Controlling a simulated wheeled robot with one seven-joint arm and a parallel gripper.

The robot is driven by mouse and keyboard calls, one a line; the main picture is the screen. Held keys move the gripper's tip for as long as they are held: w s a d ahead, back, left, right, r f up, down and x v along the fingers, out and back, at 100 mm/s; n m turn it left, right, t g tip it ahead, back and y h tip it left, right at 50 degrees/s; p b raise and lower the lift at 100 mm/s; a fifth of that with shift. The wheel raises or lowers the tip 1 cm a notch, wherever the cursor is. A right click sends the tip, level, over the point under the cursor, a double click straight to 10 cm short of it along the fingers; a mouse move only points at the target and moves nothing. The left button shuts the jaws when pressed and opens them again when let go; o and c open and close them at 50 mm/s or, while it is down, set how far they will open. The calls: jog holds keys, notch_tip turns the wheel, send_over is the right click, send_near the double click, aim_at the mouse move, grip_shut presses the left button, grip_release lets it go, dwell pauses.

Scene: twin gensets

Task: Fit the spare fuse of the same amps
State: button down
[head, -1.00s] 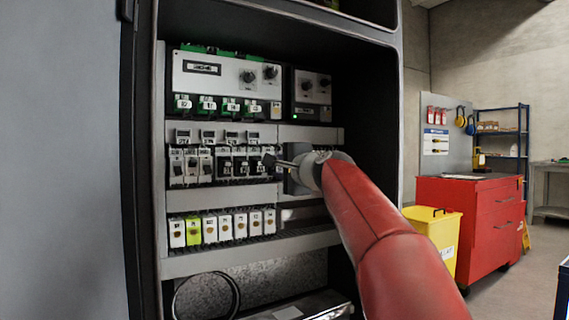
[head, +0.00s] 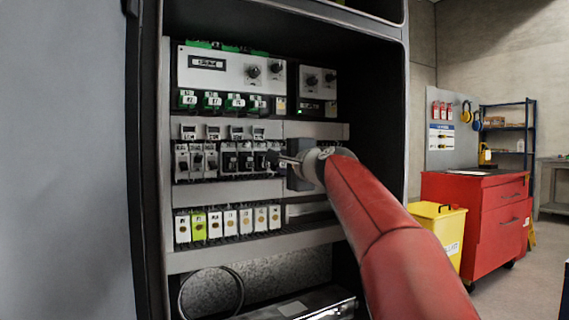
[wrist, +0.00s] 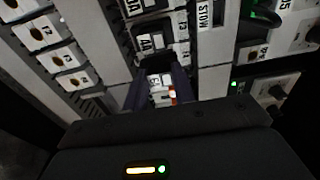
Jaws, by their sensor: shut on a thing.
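My gripper (head: 277,159) reaches into the open cabinet at the right end of the middle row of switches (head: 230,160). In the wrist view its dark fingers (wrist: 158,88) are shut on a small white labelled part (wrist: 157,80) with an orange-red mark. Whether this part is a fuse, or still seated in the row, I cannot tell. Below is a row of white fuse holders (head: 245,221) with brown discs, one of them yellow-green (head: 198,226). Some holders also show at the left of the wrist view (wrist: 73,58). Their amp markings are too small to read.
A grey panel with knobs (head: 230,68) and green-topped units (head: 211,101) sit above the row. The cabinet's right wall (head: 379,130) is close to my arm. A yellow bin (head: 436,225) and red tool cabinet (head: 475,215) stand outside at right.

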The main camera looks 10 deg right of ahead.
jog(key=shift+w+a+p, duration=0.25)
jog(key=shift+w+p, duration=0.2)
jog(key=shift+w, duration=0.2)
dwell(1.9)
jog(key=c, duration=1.1)
grip_release()
jog(key=shift+o, duration=0.2)
jog(key=b+v, duration=0.2)
jog(key=v, duration=0.5)
jog(key=s+f+n+g+h+p, duration=0.2)
jog(key=s+f+n+g, duration=0.4)
jog(key=s+f, duration=1.1)
jog(key=s+f+n+g+h+p, duration=0.3)
jog(key=s+f+n, duration=0.5)
jog(key=s+f, duration=1)
jog(key=g+p, duration=0.1)
jog(key=g, duration=0.1)
jog(key=shift+a+n+g, duration=0.15)
jog(key=shift+n+g, duration=0.25)
